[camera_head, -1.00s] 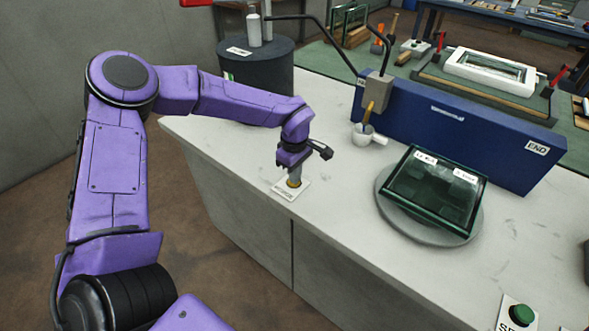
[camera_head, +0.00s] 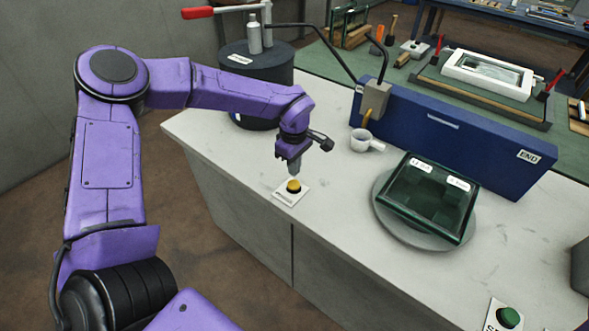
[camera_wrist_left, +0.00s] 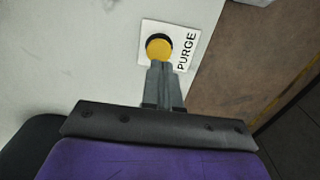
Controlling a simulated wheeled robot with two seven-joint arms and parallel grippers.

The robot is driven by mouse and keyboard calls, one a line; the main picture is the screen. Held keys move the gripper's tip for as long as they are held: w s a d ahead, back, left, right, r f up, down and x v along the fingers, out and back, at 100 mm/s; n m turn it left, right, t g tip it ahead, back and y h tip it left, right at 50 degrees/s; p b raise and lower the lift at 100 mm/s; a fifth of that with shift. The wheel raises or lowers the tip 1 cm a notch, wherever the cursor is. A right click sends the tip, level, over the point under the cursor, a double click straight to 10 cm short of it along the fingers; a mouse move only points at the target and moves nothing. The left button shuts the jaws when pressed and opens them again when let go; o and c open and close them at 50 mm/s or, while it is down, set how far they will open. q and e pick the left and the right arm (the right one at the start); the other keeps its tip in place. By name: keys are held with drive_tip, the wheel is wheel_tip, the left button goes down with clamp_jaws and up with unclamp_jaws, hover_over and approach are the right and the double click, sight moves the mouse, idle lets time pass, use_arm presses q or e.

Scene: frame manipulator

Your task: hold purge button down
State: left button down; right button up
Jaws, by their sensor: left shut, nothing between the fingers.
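The purge button (camera_head: 293,187) is a yellow cap on a white plate near the left front edge of the grey counter. It also shows in the left wrist view (camera_wrist_left: 159,47), with the word PURGE on its plate (camera_wrist_left: 186,50). My left gripper (camera_head: 295,174) is shut and empty, pointing down just above the button. In the head view a small gap seems to part the fingertips from the cap. In the left wrist view the fingertips (camera_wrist_left: 159,64) overlap the cap's near edge. My right gripper is out of view.
A dark green glass box (camera_head: 427,196) stands on a round grey turntable (camera_head: 384,218). A green button (camera_head: 508,318) is at the lower right. The counter around the purge button is clear.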

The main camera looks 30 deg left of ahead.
sight(295, 184)
use_arm(q)
wheel_tip(295, 184, up, 8)
drive_tip(key=shift+b, duration=0.45)
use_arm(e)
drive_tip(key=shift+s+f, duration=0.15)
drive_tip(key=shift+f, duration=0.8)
use_arm(q)
drive_tip(key=shift+d, duration=0.1)
